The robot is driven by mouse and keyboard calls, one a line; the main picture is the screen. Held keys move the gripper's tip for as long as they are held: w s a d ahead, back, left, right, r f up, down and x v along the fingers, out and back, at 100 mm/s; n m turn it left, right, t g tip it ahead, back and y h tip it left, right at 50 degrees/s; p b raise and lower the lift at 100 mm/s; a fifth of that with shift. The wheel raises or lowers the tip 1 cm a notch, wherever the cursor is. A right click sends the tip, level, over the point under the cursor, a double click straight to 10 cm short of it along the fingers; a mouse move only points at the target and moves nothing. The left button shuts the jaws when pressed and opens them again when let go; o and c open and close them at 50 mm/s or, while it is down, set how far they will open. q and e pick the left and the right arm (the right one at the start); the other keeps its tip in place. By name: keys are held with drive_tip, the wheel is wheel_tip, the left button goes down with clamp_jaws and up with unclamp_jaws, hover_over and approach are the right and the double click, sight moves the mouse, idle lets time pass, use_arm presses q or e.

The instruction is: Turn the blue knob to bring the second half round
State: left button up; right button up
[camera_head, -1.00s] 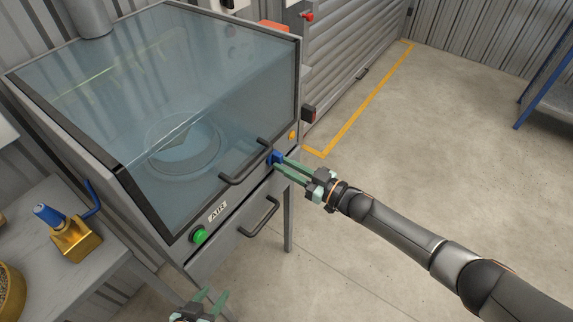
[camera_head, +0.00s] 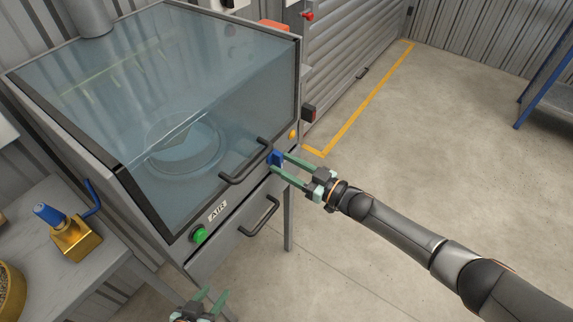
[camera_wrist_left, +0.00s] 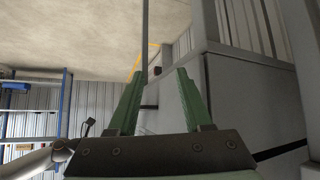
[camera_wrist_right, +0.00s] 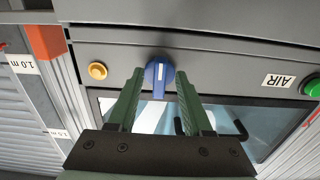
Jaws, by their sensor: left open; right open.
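The blue knob (camera_head: 276,158) is on the front of the glass-lidded cabinet (camera_head: 240,220), near its right end. My right gripper (camera_head: 278,162) is open, with one finger on each side of the knob. In the right wrist view the knob (camera_wrist_right: 158,74) sits between the spread fingertips, with a visible gap on both sides. Its white mark runs upright in that view. A round turntable (camera_head: 205,165) shows dimly through the glass; what lies on it is unclear. My left gripper (camera_head: 213,293) is open and empty, low in front of the cabinet.
A green AIR button (camera_head: 200,235) and two black handles (camera_head: 245,162) are on the cabinet front. A yellow button (camera_wrist_right: 97,70) is beside the knob. A brass block with a blue top (camera_head: 76,240) stands on the left bench. Open floor lies to the right.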

drive_tip(key=v, duration=1.2)
drive_tip(key=shift+d+p, duration=0.25)
drive_tip(key=shift+p, duration=0.1)
drive_tip(key=shift+s+a, duration=0.1)
drive_tip(key=shift+s, duration=0.05)
drive_tip(key=s+a+f+m+t+h+p, duration=0.2)
drive_tip(key=s+a+f+m+h, duration=0.1)
drive_tip(key=s+m+h, duration=0.15)
drive_tip(key=s+d+f+m+g+h, duration=0.1)
drive_tip(key=s+d+f+h, duration=0.1)
drive_tip(key=s, duration=0.3)
drive_tip(key=s+d+f+m+g+h+p, duration=0.1)
drive_tip(key=s+d+f+h, duration=0.1)
drive_tip(key=s+d+h, duration=0.1)
drive_tip(key=s+d+f+m+g+h, duration=0.1)
drive_tip(key=s+d+f+m+h, duration=0.1)
drive_tip(key=s, duration=0.5)
drive_tip(key=shift+s+d+f+h, duration=0.25)
drive_tip(key=shift+d+f+h, duration=0.2)
drive_tip(key=shift+d, duration=0.65)
